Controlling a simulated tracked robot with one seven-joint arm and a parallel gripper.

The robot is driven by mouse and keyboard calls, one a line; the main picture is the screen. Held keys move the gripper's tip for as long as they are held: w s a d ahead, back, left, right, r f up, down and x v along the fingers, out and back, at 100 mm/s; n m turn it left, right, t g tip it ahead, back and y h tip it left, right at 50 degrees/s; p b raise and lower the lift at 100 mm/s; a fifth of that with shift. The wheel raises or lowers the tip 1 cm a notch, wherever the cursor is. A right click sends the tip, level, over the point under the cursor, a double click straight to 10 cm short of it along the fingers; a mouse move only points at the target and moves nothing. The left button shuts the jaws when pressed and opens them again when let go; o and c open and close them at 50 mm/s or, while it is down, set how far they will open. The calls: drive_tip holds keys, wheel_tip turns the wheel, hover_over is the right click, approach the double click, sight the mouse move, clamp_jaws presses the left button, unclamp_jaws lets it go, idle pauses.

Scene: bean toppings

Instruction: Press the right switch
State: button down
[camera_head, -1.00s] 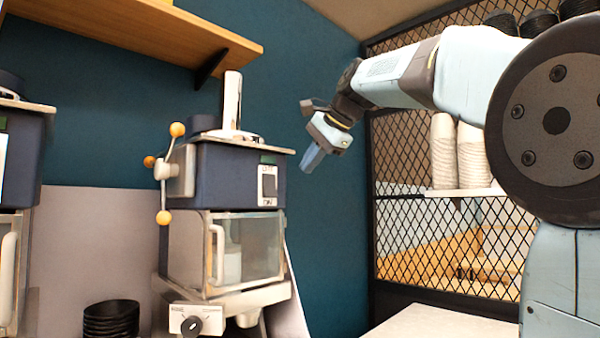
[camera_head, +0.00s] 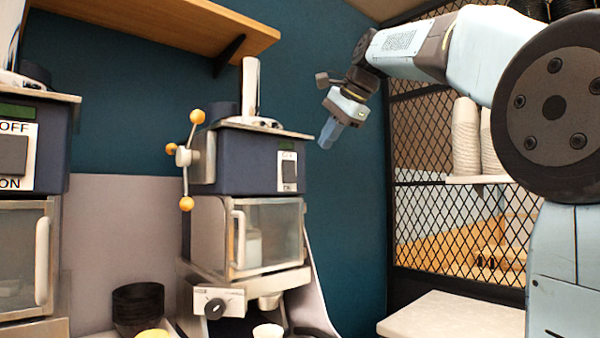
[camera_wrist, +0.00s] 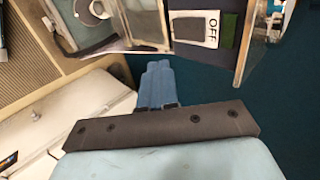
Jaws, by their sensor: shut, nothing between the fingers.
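The right switch (camera_head: 288,170) is a dark rocker on a white plate on the dark blue front of the right machine (camera_head: 236,165). My gripper (camera_head: 326,143) is shut and empty, with blue fingers pointing down. In the head view it appears just right of that machine's top, apart from the switch plate. In the wrist view my gripper's fingertips (camera_wrist: 158,66) are shut together. A switch plate marked OFF (camera_wrist: 195,29) shows beyond them to the upper right. The left machine has its own switch (camera_head: 13,156), marked OFF and ON, at the left edge.
A lever with orange knobs (camera_head: 186,155) juts from the right machine's left side. Black stacked bowls (camera_head: 138,303) and a white cup (camera_head: 267,331) are below. A wooden shelf (camera_head: 180,30) hangs above. A mesh rack (camera_head: 440,220) with stacked cups (camera_head: 466,140) stands to the right.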

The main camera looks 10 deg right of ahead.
sight(290, 171)
idle(0.3)
drive_tip(key=x, duration=0.4)
drive_tip(key=w+r+x, duration=0.1)
drive_tip(key=x, duration=0.3)
drive_tip(key=a+x, duration=0.1)
drive_tip(key=x, duration=0.4)
drive_tip(key=shift+w+r, duration=0.35)
drive_tip(key=shift+d, duration=0.1)
